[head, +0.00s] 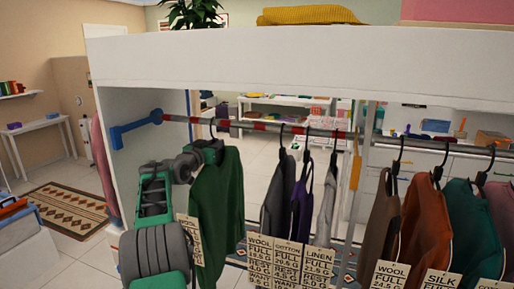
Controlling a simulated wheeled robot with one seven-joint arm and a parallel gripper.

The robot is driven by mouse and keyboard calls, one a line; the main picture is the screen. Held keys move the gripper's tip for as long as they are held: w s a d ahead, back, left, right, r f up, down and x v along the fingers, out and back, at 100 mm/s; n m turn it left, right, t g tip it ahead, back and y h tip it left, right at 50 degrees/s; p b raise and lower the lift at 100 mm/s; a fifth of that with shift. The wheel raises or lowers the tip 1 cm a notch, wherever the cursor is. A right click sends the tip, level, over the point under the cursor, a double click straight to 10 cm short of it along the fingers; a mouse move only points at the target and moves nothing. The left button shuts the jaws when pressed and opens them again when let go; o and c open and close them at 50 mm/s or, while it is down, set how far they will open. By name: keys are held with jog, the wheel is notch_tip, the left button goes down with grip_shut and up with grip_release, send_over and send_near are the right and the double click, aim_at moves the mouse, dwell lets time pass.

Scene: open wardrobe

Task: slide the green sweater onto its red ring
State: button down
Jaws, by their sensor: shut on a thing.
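The dark green sweater (222,205) hangs at the left part of the wardrobe rail. Its black hanger hook (212,127) rises to the rail; whether it bears on the rail is too small to tell. My gripper (210,152) is shut at the top of this hanger, just above the sweater's collar, and partly hides it. Red marks show on the left stretch of the rail: one (180,119) left of the hook, one (222,123) close by its right, and another (258,126) farther right. Which one is the sweater's ring I cannot tell.
A grey garment (275,195), a purple one (301,210) and a light grey one (326,205) hang to the right, with paper tags below. A blue bracket (135,130) holds the rail's left end. Brown, orange and teal garments (475,225) hang beyond the divider.

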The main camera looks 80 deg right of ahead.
jog(key=w+p, duration=0.5)
jog(key=w, duration=0.2)
jog(key=shift+d+r, duration=0.25)
jog(key=shift+d, duration=0.1)
jog(key=c, duration=1.2)
grip_release()
jog(key=shift+w+f, duration=0.1)
jog(key=shift+f, duration=0.1)
jog(key=shift+c, duration=0.2)
jog(key=a+b, duration=0.3)
jog(key=a, duration=0.4)
jog(key=shift+w+a+b, duration=0.35)
jog(key=shift+a, duration=0.05)
